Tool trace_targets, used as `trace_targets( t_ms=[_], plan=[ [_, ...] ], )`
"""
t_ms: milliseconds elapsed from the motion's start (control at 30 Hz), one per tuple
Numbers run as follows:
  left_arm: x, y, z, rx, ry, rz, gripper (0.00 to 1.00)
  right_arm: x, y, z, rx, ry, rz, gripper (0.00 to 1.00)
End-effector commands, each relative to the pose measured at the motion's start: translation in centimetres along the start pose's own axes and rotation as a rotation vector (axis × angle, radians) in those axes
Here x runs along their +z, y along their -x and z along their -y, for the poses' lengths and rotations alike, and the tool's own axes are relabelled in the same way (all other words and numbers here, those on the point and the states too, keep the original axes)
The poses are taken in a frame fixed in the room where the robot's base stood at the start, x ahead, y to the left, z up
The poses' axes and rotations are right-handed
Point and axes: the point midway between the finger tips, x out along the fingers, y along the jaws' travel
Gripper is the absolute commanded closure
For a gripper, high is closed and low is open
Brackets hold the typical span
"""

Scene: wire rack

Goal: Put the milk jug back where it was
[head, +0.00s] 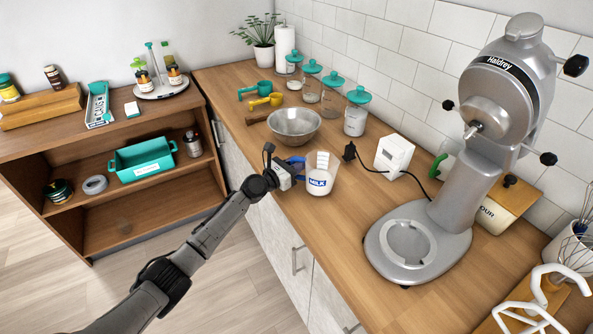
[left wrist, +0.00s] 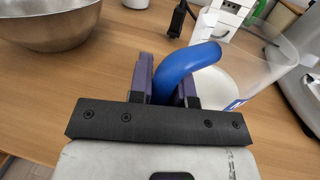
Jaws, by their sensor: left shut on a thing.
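The milk jug (head: 320,178) is a clear jug with a blue handle and a MILK label, with white milk inside. In the head view it is at the front edge of the wooden counter, beside the metal bowl. My left gripper (head: 284,172) reaches in from the left and is shut on the jug's handle. In the left wrist view the blue handle (left wrist: 184,66) sits between the two dark fingers. The jug looks upright; I cannot tell whether its base touches the counter. My right gripper is not in view.
A metal bowl (head: 294,126) stands just behind the jug. A white box (head: 393,155) with a black cord and plug is to the right. Teal-lidded jars (head: 356,112) line the wall. A large grey mixer (head: 440,215) fills the right. Counter between jug and mixer is mostly clear.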

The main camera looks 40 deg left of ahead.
Motion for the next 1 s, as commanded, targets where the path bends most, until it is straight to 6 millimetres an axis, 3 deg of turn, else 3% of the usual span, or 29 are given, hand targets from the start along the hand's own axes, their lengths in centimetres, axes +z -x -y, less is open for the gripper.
trace_targets(
  t_ms=[467,500,733,1000],
  plan=[
    [-0.85,-0.02,0.01,0.0,0.001,0.002,1.0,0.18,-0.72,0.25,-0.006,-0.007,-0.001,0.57],
    [-0.91,-0.01,0.03,0.0,0.001,0.0,0.8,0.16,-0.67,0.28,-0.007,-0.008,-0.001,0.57],
    [-0.86,0.0,0.02,0.0,0.0,0.0,0.58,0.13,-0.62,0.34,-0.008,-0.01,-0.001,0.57],
    [-0.7,0.0,0.0,0.0,0.0,0.0,0.56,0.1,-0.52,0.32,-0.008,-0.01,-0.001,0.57]
  ],
)
